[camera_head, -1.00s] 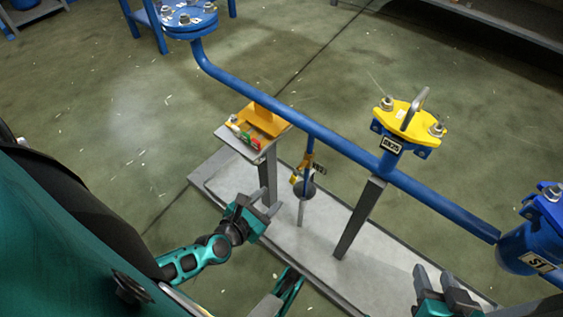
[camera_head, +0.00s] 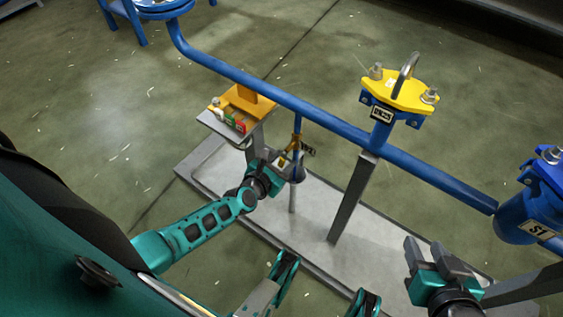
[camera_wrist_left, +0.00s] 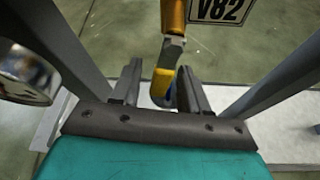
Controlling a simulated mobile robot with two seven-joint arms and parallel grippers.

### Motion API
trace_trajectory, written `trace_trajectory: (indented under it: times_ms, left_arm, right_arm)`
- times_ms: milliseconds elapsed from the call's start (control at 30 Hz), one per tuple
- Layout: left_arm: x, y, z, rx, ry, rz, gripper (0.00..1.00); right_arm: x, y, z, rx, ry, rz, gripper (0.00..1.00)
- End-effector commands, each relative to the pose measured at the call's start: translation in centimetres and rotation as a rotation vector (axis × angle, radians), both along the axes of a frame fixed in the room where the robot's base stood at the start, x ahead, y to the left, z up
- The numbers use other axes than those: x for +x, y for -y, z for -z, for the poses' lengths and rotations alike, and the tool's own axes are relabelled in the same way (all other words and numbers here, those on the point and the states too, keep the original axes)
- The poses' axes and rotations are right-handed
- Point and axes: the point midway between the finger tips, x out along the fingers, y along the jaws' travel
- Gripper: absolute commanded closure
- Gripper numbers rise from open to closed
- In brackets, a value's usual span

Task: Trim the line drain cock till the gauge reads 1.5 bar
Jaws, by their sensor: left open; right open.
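The drain cock (camera_head: 297,147) hangs under the blue pipe, with a yellow handle and a tag. In the left wrist view its yellow lever (camera_wrist_left: 163,82) points down between my finger tips, beside a tag reading V82 (camera_wrist_left: 219,10). My left gripper (camera_head: 284,166) is open, its fingers either side of the lever; I cannot tell whether they touch it. My right gripper (camera_head: 432,260) is open and empty at the lower right. A round metal-rimmed thing (camera_wrist_left: 22,74) at the left edge of the wrist view may be the gauge; no reading is legible.
A blue pipe (camera_head: 340,127) crosses above a grey base plate (camera_head: 320,215). A grey post (camera_head: 352,200) stands right of the cock. A yellow-topped flange (camera_head: 398,92) rises from the pipe. A small shelf (camera_head: 222,124) with coloured items stands left. A blue vessel (camera_head: 525,220) is far right.

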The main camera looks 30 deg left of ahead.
Motion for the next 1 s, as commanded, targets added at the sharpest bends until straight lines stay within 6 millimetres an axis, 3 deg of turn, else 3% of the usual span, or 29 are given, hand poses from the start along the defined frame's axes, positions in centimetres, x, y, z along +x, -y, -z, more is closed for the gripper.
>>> trace_trajectory:
  times_ms: [100, 567, 1000]
  left_arm:
    - [-0.03, 0.01, -0.01, 0.0, 0.0, 0.0, 0.55]
    - [-0.06, -0.02, 0.0, 0.001, 0.0, 0.0, 0.99]
    - [-0.08, -0.15, 0.02, 0.003, -0.001, 0.0, 1.0]
  right_arm:
    - [0.01, 0.03, -0.04, 0.0, 0.001, 0.001, 0.55]
    - [-0.22, 0.24, 0.19, -0.003, -0.005, 0.005, 0.55]
    - [-0.35, 0.26, 0.3, -0.003, -0.008, 0.005, 0.55]
